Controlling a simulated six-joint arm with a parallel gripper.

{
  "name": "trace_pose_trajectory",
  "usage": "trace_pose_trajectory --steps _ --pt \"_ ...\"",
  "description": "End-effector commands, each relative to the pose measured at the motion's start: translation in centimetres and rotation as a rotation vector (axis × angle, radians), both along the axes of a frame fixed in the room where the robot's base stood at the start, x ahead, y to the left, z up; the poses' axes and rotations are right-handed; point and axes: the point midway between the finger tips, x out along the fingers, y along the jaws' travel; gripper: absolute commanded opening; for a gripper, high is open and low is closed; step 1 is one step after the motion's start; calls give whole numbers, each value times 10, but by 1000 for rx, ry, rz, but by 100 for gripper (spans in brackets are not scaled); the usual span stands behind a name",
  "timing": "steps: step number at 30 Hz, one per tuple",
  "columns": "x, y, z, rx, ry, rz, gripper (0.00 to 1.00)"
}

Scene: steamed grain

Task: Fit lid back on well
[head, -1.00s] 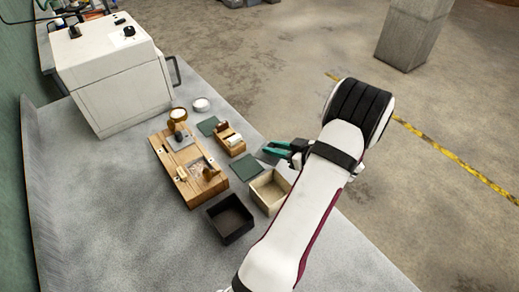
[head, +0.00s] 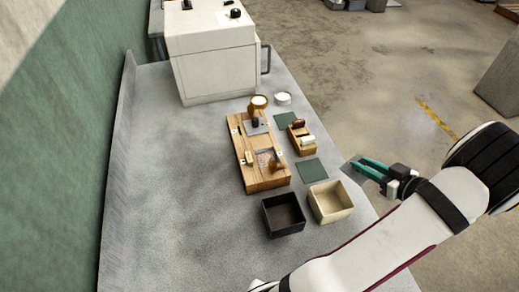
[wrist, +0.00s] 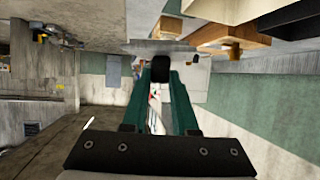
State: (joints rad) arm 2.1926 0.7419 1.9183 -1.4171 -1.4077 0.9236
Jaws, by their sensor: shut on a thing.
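The wooden block (head: 267,181) lies on the grey bench in the head view. A grey square lid with a black knob (head: 255,124) sits on its far part. Its near part shows an uncovered well (head: 265,157) with pale contents, hard to make out, and a wooden-handled tool (head: 277,165) beside or over it. My gripper (head: 366,166), with green fingers, is right of the block, above the bench's right edge. It is shut on a black knob (wrist: 161,68), seen between the fingertips in the wrist view. A thin grey plate, apparently the held lid (head: 351,168), shows at the fingertips.
A black bin (head: 271,230) and a cream bin (head: 318,218) stand near the block. Green mats (head: 313,171) and a small wooden rack (head: 293,139) lie to its right. A white machine (head: 217,75) stands behind. The bench's left side is clear.

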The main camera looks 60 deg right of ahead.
Motion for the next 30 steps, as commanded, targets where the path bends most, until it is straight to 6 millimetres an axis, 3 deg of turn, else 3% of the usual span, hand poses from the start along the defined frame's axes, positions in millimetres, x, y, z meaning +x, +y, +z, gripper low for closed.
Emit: trace_pose_trajectory --steps 16,19,23,27,30 --pt "0 0 0 0 0 1 0" --pt "8 -4 1 -2 0 34 0" --pt "44 -16 4 -3 2 182 0" --pt "108 -25 6 -3 2 449 0" --pt "160 -21 4 -1 2 676 0"
